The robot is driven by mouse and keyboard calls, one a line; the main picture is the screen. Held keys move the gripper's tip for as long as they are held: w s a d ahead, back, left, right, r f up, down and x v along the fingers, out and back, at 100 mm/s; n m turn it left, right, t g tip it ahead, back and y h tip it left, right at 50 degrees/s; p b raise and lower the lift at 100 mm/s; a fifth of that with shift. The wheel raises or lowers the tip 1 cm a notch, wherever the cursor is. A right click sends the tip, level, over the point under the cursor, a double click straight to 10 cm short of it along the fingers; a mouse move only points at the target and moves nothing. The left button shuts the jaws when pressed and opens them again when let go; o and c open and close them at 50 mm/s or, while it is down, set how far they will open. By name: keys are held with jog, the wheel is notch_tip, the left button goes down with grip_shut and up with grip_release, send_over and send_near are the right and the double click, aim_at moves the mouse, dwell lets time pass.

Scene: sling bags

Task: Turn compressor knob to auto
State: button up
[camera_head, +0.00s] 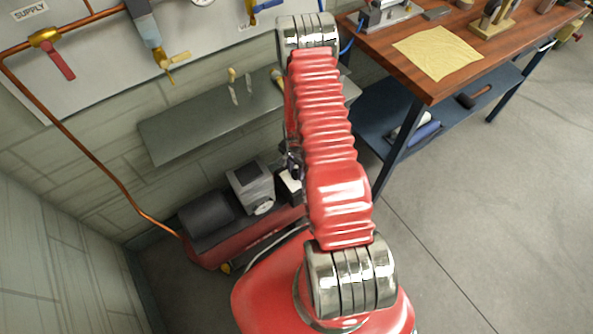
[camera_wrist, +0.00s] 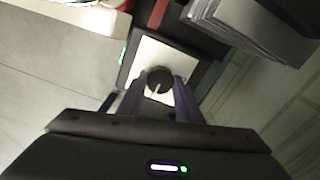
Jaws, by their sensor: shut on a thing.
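The compressor (camera_head: 245,232) stands low against the wall in the head view, with a red base, a dark cylinder and a grey motor block. Its switch box (camera_head: 289,187) is partly hidden by my arm. In the wrist view the box has a white face plate (camera_wrist: 151,53) with a round dark knob (camera_wrist: 158,76) at its lower part. A pale pointer line shows on the knob; the plate's markings are not readable. My gripper (camera_wrist: 159,88) is shut on the knob, one finger on each side. In the head view the gripper is mostly hidden behind my arm.
A grey wall shelf (camera_head: 200,125) hangs above the compressor. A copper pipe (camera_head: 85,155) runs down the wall to it. A wooden workbench (camera_head: 470,35) with a yellow cloth (camera_head: 438,52) stands at the upper right. The floor at the right is clear.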

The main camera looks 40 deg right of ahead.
aim_at(296, 173)
dwell(0.4)
jog(key=o, duration=1)
jog(key=shift+o, duration=0.2)
jog(key=shift+r, duration=0.15)
notch_tip(296, 173, up, 14)
jog(key=shift+f, duration=0.25)
dwell(0.3)
